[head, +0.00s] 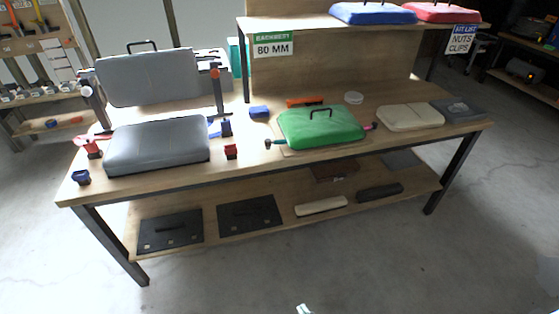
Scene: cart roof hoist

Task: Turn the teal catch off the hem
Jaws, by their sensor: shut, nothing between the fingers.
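A green padded cover (322,128) with a dark handle on top lies on the workbench, right of the middle. At its left edge is a small catch (277,142) that looks teal, with a dark knob at its outer end. At its right edge is a small pink catch (370,126). Both catches are too small to tell whether they lie over the hem or are turned off it. My gripper is not clearly in view. A small pale shape at the bottom edge of the picture is cut off, and I cannot tell what it is.
A grey pad (158,146) lies on the bench at left, with a raised grey panel (148,80) behind it. Small red and blue clamps stand around them. A beige pad (410,117) lies right of the green cover. The floor (400,265) in front is clear.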

